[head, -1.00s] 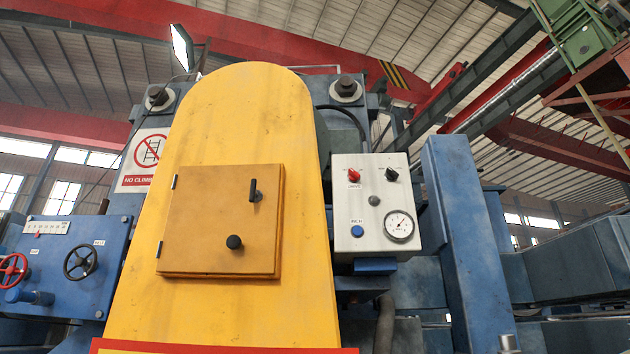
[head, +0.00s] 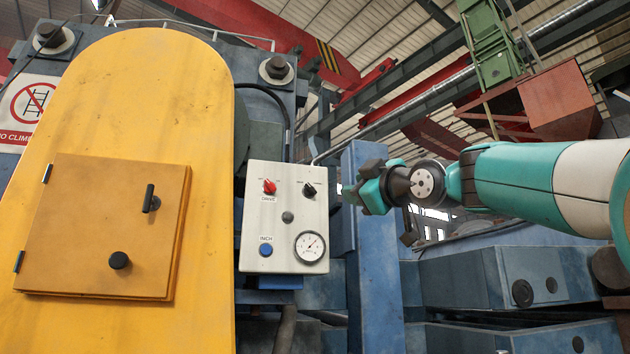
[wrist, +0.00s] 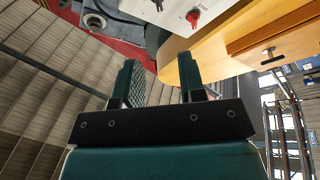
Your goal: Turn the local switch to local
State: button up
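The white control panel (head: 252,225) is upright in the head view, right of the yellow cover. At its top right is a black rotary switch (head: 309,190) with small labels too fine to read. At its top left is a red rotary switch (head: 269,187) marked DRIVE. My gripper (head: 358,190) is right of the panel, at about the height of the switches in the picture, apart from them. In the wrist view, my gripper's two fingers (wrist: 158,72) stand apart with nothing between them. The red switch (wrist: 193,18) and part of the panel show at the top there.
The panel also has a grey button (head: 287,216), a blue INCH button (head: 266,250) and a round gauge (head: 309,246). The yellow cover (head: 130,100) with its door (head: 105,225) stands left. A blue post (head: 372,270) stands right of the panel.

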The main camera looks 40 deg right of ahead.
jog(key=w+r+p, duration=0.1)
jog(key=r+p, duration=0.1)
jog(key=p, duration=1.3)
send_near(313, 189)
jog(key=x, duration=0.7)
jog(key=shift+w+r, duration=0.25)
jog(key=shift+w+p, duration=0.35)
jog(key=shift+w, duration=0.4)
jog(key=shift+c, duration=0.2)
jog(key=shift+s, duration=0.1)
grip_shut()
